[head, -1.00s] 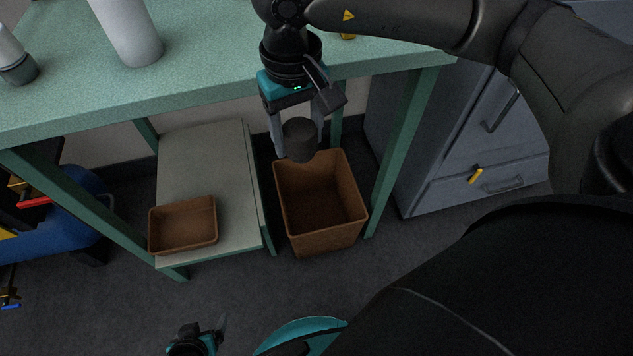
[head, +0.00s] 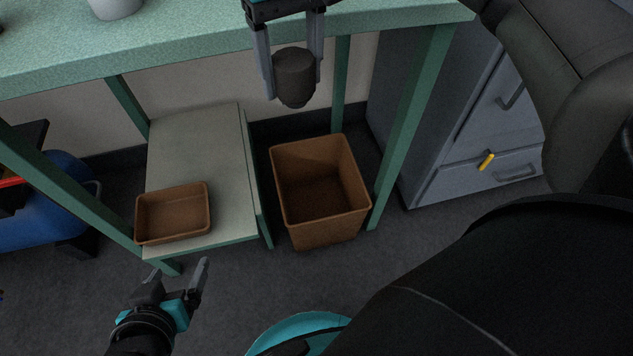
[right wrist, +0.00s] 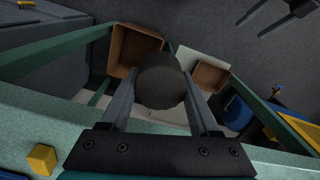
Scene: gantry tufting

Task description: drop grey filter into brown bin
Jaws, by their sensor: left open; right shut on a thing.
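The grey filter (head: 294,77) is a dark, short cylinder held between the fingers of my right gripper (head: 292,80). In the head view it hangs above the brown bin (head: 349,218) and appears up near the table edge. The bin is a tall, square, open container on the floor, and its visible inside looks empty. In the right wrist view the filter (right wrist: 160,82) sits between the fingertips and the bin (right wrist: 119,45) shows beyond it, up and to the left. My left gripper (head: 195,283) is open and empty, low at the left.
A shallow brown tray (head: 174,239) sits on the low shelf (head: 230,190) left of the bin. The green table (head: 170,52) and its legs frame the bin. A grey drawer cabinet (head: 440,160) stands to the right. A yellow block (right wrist: 41,158) lies on the table.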

